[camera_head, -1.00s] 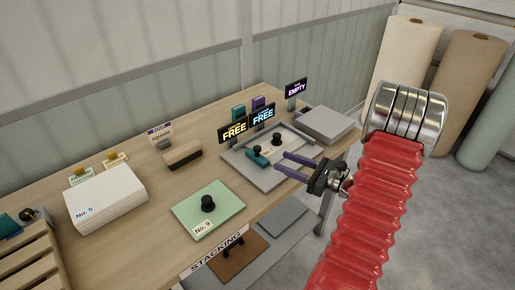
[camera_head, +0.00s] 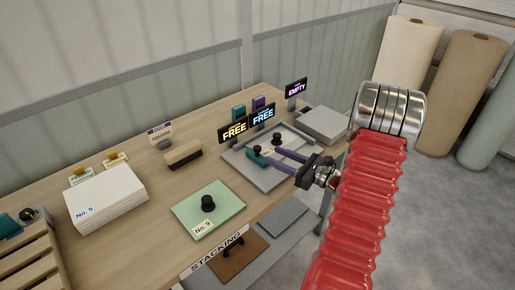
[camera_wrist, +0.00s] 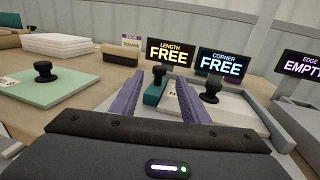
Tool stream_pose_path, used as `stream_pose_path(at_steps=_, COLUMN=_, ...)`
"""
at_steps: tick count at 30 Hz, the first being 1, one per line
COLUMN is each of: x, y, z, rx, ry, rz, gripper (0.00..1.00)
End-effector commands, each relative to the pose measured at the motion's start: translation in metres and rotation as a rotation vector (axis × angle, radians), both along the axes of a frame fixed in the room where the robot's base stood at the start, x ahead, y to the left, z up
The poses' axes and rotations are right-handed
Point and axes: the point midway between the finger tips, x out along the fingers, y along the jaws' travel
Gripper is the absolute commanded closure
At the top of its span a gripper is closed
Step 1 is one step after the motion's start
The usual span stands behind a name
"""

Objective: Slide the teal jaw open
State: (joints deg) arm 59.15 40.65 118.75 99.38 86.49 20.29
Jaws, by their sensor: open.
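The teal jaw (camera_head: 255,162) is a small block with a dark knob, lying on a grey tray-like fixture (camera_head: 262,180) on the bench. It also shows in the wrist view (camera_wrist: 152,95), left of a pale plate with a black knob (camera_wrist: 213,90). My gripper (camera_head: 271,158) has two long purple fingers, spread apart. In the wrist view, my gripper (camera_wrist: 172,88) has the teal jaw between its fingers, nearer the left one. I cannot tell whether either finger touches it.
Signs reading LENGTH FREE (camera_head: 233,131) and CORNER FREE (camera_head: 262,116) stand behind the fixture. An EDGE EMPTY sign (camera_head: 296,88) stands by a grey block (camera_head: 325,123). A green plate (camera_head: 207,210) with a black knob lies left of the fixture.

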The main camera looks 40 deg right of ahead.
Motion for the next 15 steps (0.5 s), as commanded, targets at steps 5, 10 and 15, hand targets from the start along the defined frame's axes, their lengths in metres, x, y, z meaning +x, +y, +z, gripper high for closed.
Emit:
stream_pose_path(at_steps=5, x=0.025, y=0.011, z=0.0, rx=0.0, ry=0.0, rz=0.003, gripper=0.58)
stream_pose_path(at_steps=10, x=0.05, y=0.02, z=-0.001, rx=0.0, ry=0.001, rz=0.003, gripper=0.58)
stream_pose_path(at_steps=15, x=0.07, y=0.027, z=0.0, rx=0.0, ry=0.0, rz=0.001, gripper=0.58)
